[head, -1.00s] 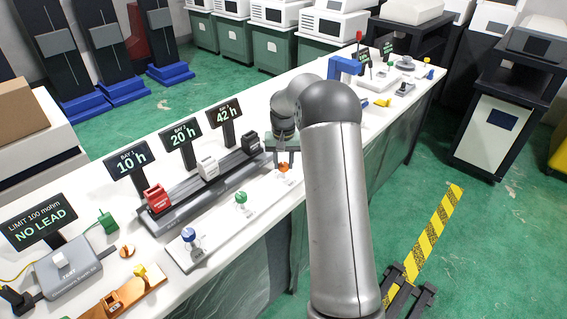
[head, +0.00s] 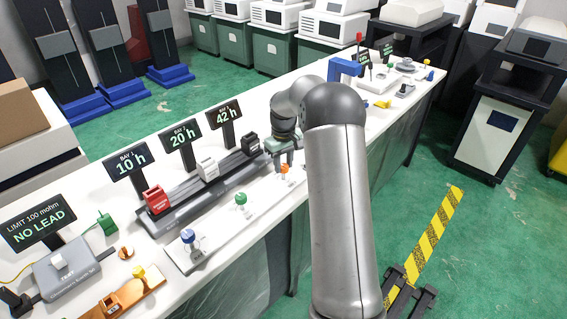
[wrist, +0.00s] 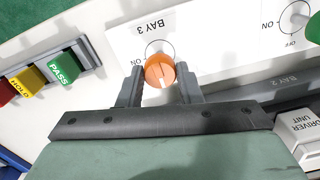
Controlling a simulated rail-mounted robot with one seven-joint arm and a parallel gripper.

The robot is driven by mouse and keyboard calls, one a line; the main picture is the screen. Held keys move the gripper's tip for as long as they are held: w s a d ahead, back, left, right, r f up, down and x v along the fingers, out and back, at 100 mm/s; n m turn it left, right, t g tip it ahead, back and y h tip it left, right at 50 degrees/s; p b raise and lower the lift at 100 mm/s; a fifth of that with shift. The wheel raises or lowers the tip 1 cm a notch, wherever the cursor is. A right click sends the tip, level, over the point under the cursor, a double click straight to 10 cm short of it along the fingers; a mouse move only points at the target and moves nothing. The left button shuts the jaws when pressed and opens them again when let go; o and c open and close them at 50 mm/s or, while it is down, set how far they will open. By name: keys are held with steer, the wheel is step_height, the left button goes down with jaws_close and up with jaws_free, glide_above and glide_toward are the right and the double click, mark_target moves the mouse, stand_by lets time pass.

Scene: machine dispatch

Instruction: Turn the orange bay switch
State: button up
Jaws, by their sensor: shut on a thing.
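The orange bay switch (head: 285,169) is a round knob on the white panel at the right end of a row of knobs in the head view. In the wrist view the orange knob (wrist: 160,70) sits under an upside-down "BAY 3" label, with a pale mark on it. My gripper (head: 284,163) is at the knob. In the wrist view my gripper (wrist: 160,84) has one finger on each side of the knob, shut on it. The pale mark points toward my gripper's palm; its exact setting is hard to read.
A green knob (head: 240,198) and a blue knob (head: 188,236) stand left along the same panel. Behind are the red (head: 157,199), white (head: 208,168) and black (head: 250,143) bay units under display signs. Coloured HOLD and PASS blocks (wrist: 60,68) stand at left in the wrist view.

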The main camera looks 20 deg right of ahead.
mark_target(283, 166)
steer(key=shift+r, duration=0.1)
stand_by(0.3)
steer(key=o, duration=1)
step_height(283, 166, up, 17)
steer(key=shift+r+b, duration=0.2)
steer(key=shift+b, duration=0.15)
